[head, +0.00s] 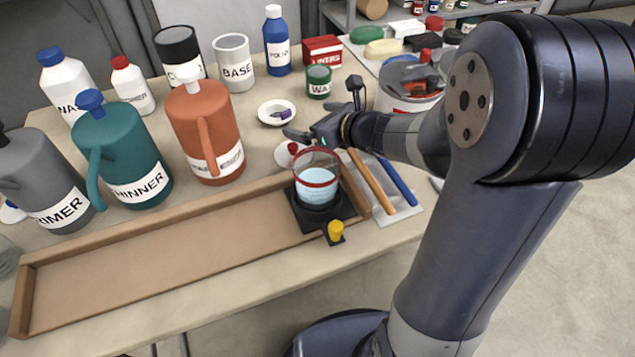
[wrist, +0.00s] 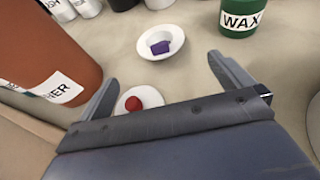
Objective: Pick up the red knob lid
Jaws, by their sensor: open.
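The red knob lid is a white disc with a round red knob; it lies on the table behind the glass beaker in the head view (head: 283,155). In the wrist view the lid (wrist: 130,104) is close to the left finger, and its near edge is hidden by my gripper. My gripper (head: 306,143) is open and empty above the table near the lid. In the wrist view my gripper's two fingers (wrist: 162,80) are spread wide, with the knob between their lines, nearer the left one.
An orange pitcher (head: 202,120) stands left of the lid, and a white dish (head: 270,118) with a purple piece sits behind it. A beaker (head: 317,180) of pale blue liquid stands in front on a black base. A green WAX tin (head: 318,80) stands further back.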

